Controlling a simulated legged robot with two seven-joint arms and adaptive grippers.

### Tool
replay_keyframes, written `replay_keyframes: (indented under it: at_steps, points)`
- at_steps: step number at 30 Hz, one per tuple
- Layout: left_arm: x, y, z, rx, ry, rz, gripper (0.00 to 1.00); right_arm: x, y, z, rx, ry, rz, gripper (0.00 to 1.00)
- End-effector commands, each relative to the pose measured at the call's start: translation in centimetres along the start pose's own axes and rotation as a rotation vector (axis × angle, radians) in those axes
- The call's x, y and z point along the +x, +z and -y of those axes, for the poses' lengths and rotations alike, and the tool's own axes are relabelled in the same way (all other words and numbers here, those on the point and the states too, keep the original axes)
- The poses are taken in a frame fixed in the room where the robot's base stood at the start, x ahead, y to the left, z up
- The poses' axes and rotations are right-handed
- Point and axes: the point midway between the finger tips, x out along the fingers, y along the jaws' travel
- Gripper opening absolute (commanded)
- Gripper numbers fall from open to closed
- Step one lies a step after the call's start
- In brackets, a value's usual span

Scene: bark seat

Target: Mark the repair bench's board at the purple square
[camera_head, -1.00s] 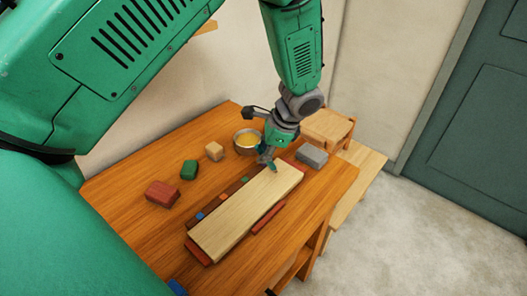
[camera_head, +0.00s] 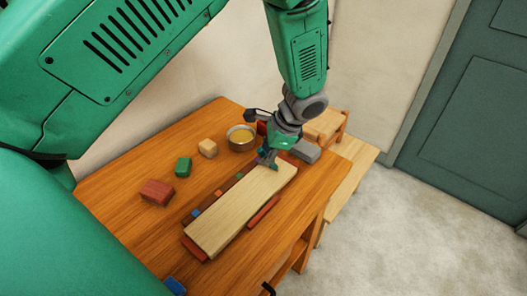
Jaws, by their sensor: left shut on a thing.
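The pale wooden board (camera_head: 238,214) lies lengthwise on the orange-brown repair bench (camera_head: 125,190). A row of small coloured squares runs along the board's left side, with a blue square (camera_head: 195,214) and an orange square (camera_head: 218,194) visible. A small purple patch (camera_head: 261,155) shows beside my left gripper, near the board's far end, partly hidden. My left gripper (camera_head: 268,160) is over that far end, shut on a small teal pointed thing (camera_head: 274,167), mostly hidden by the fingers. Its tip is at or just above the board; contact cannot be told. My right gripper is not in view.
A metal bowl (camera_head: 241,138) with yellow contents stands behind the gripper. A grey block (camera_head: 305,151) is right of the gripper. A red strip (camera_head: 263,212) lies along the board's right side.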

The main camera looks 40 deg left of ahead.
Motion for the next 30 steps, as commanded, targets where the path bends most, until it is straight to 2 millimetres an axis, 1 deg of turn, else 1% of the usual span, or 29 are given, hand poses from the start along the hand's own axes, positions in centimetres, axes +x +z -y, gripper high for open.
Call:
replay_keyframes:
  at_steps: [11,14,30]
  points:
    - [-0.1,-0.2,-0.2,0.000,0.001,0.000,0.01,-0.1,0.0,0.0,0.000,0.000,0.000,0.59]
    - [-0.4,-0.1,-0.2,0.000,0.001,0.000,0.01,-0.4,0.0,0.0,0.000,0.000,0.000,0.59]
    - [-5.3,1.9,0.7,0.000,-0.001,0.000,0.01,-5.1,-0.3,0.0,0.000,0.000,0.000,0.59]
